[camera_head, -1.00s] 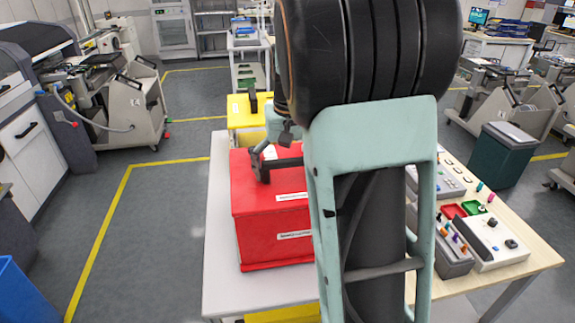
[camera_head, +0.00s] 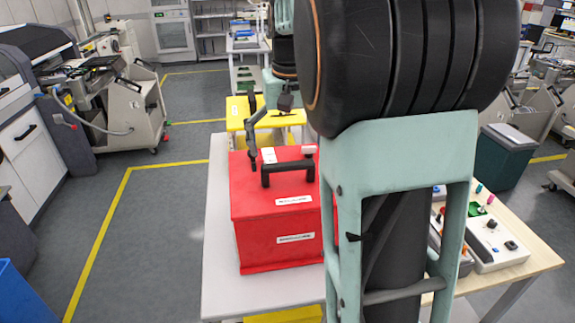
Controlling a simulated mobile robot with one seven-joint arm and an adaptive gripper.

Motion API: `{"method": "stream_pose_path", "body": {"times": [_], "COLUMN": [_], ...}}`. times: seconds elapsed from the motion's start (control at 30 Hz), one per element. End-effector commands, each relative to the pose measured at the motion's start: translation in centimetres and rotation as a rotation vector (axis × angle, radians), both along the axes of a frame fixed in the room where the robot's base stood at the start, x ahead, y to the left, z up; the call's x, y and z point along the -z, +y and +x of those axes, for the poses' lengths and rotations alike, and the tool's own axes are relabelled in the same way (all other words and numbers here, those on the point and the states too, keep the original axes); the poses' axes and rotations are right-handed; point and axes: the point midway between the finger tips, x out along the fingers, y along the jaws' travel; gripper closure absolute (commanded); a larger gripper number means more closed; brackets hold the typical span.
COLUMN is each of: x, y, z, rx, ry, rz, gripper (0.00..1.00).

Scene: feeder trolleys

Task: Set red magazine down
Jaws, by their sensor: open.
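The red magazine (camera_head: 275,222), a red box with a black handle (camera_head: 287,172) and white labels, stands upright on a light grey table (camera_head: 218,255). My gripper (camera_head: 267,130) is open and empty. It is just behind and above the handle, and one dark finger reaches down close to the handle's left end. The handle looks free of the fingers. I cannot tell whether the near finger touches the lid. My arm hides the right side of the magazine.
A yellow magazine (camera_head: 236,113) with a dark handle stands behind the red one. At right, a wooden-topped bench (camera_head: 532,262) holds a control box (camera_head: 492,245) and small parts. A strip of table left of the red magazine is bare.

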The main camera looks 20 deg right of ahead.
Motion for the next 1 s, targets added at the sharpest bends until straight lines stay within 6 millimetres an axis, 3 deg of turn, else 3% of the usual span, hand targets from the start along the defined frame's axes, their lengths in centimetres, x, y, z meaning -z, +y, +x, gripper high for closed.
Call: {"method": "stream_pose_path", "body": {"times": [0.1,0.27,0.8,0.9,1.0], "x": [-2.1,-3.6,-4.0,-4.3,-5.3], "y": [0.1,0.2,0.2,1.1,3.5], "z": [-0.2,-0.4,-0.5,-0.3,0.4], "rx": [0.0,-0.001,-0.002,-0.013,-0.048], "ry": [-0.002,0.0,0.0,-0.02,-0.075], "rz": [0.0,0.0,0.001,0.018,0.069], "gripper": [0.0,0.0,0.0,0.0,0.0]}}
